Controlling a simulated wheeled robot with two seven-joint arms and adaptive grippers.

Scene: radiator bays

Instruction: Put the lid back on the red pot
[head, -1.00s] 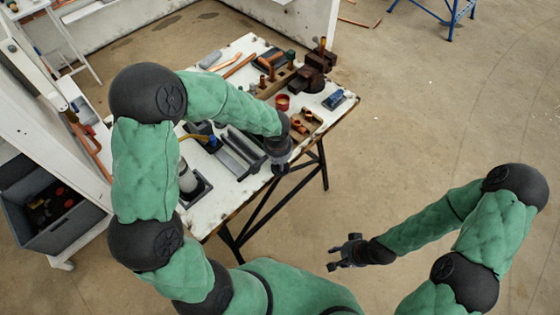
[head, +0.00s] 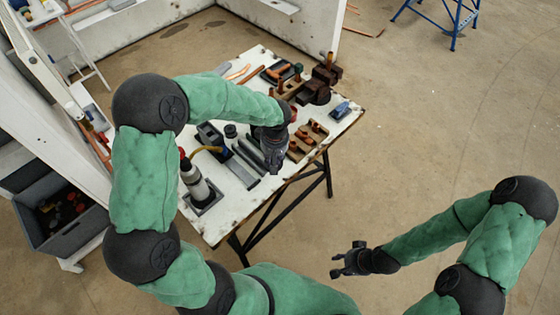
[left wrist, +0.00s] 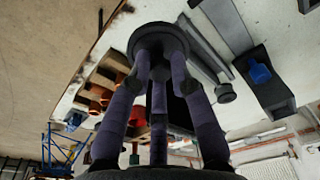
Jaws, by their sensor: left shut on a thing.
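My left gripper (head: 274,165) hangs over the front of the workbench. In the left wrist view its fingers (left wrist: 158,60) are shut on a dark round disc, which looks like the lid (left wrist: 158,35). The red pot (head: 293,114) shows only in part behind my left wrist. In the left wrist view a red patch of it (left wrist: 137,116) shows between the fingers, apart from the lid. My right gripper (head: 350,262) is open and empty, off the bench, over the floor.

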